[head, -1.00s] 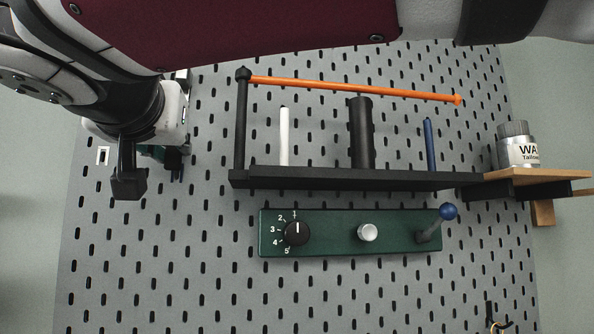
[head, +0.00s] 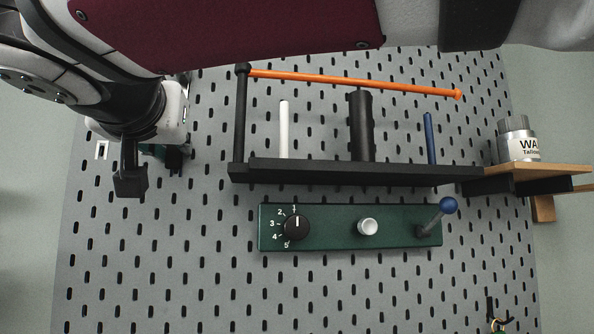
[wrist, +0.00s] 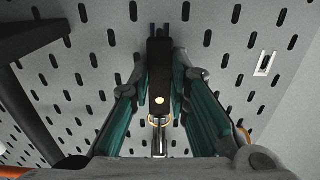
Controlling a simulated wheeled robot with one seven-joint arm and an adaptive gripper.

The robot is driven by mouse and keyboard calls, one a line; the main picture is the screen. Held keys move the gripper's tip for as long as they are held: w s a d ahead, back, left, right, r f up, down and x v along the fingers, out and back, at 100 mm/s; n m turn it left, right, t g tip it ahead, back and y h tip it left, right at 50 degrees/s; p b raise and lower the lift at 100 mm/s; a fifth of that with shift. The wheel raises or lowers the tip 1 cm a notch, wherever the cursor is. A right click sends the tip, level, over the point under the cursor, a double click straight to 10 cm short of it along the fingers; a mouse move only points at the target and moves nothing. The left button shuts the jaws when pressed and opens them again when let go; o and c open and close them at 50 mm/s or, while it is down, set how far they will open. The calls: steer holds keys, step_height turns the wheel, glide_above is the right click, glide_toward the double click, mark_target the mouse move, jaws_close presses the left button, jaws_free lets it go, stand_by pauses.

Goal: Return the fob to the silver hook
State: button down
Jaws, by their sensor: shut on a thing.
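My gripper (wrist: 158,85) is shut on a black fob (wrist: 158,58), which sits between the teal fingers in the wrist view. The fob has a small bright dot, and a brass-coloured ring (wrist: 151,120) hangs at its near end. A narrow silvery piece (wrist: 159,145) shows below the ring; I cannot tell whether it is a key or a hook. In the head view my gripper (head: 174,158) is mostly hidden behind my wrist at the upper left, in front of the pegboard, and the fob cannot be made out. I cannot identify the silver hook for certain.
The grey pegboard (head: 200,260) has a black shelf (head: 330,172) with an orange bar (head: 350,82) above it. Below is a green panel (head: 330,240) with a dial and blue-knobbed lever (head: 447,206). A small dark and brass-coloured item (head: 497,318) shows at the bottom right.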

steer(key=shift+f+b, duration=0.3)
steer(key=shift+b, duration=0.15)
steer(key=c, duration=1.4)
jaws_free()
steer(key=shift+c, duration=0.2)
steer(key=b+v, duration=0.2)
steer(key=v, duration=0.6)
stand_by(0.3)
